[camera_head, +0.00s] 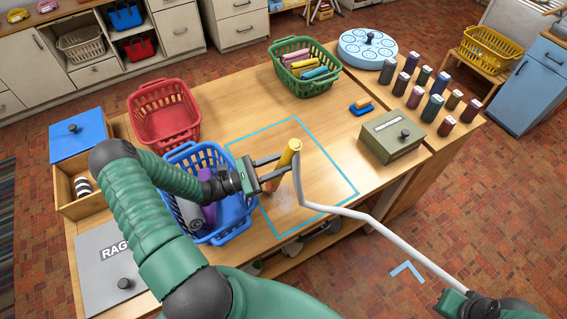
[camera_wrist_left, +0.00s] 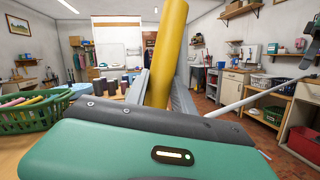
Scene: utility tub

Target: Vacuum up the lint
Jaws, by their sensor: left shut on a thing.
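My left gripper (camera_head: 276,172) is shut on a yellow tube (camera_head: 289,152) above the table. The yellow tube stands nearly upright, slightly tilted, and also fills the middle of the left wrist view (camera_wrist_left: 165,55). Faint pale lint (camera_head: 283,197) lies on the wood inside a light-blue outline (camera_head: 334,208), just below the gripper. The tube's lower end is partly hidden. A green and black part, seemingly my right gripper (camera_head: 452,300), is at the lower right; its fingers are unclear.
A blue basket (camera_head: 236,216) with rolled items stands close left of the outline, a red basket (camera_head: 166,122) behind it. The outline's middle is mostly clear.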

